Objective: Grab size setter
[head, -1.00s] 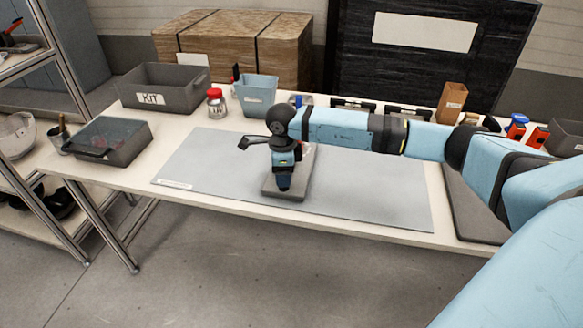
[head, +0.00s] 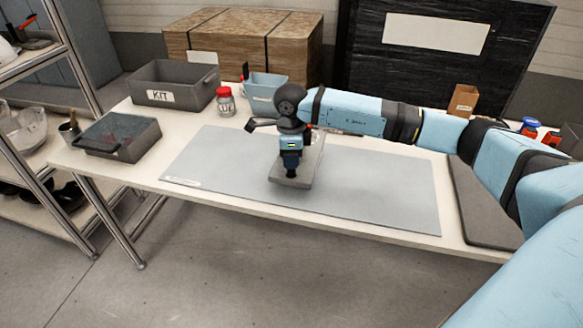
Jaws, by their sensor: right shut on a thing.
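My right gripper (head: 290,170) points down over the middle of the grey mat, at the near end of a flat grey block (head: 303,176). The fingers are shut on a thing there. The contact is hidden by the gripper body, but the block moves along with the gripper. The block's far part is behind my wrist. I cannot tell if it is raised off the mat or resting on it. I see no other thing that I can clearly name as the size setter. My left gripper is not in view.
The grey mat (head: 385,205) is clear on both sides of the block. A KIT bin (head: 172,97), red-lidded jar (head: 226,103) and blue bin (head: 265,95) stand behind it. A dark grey tray (head: 117,137) is at left, and a dark pad (head: 477,215) at right.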

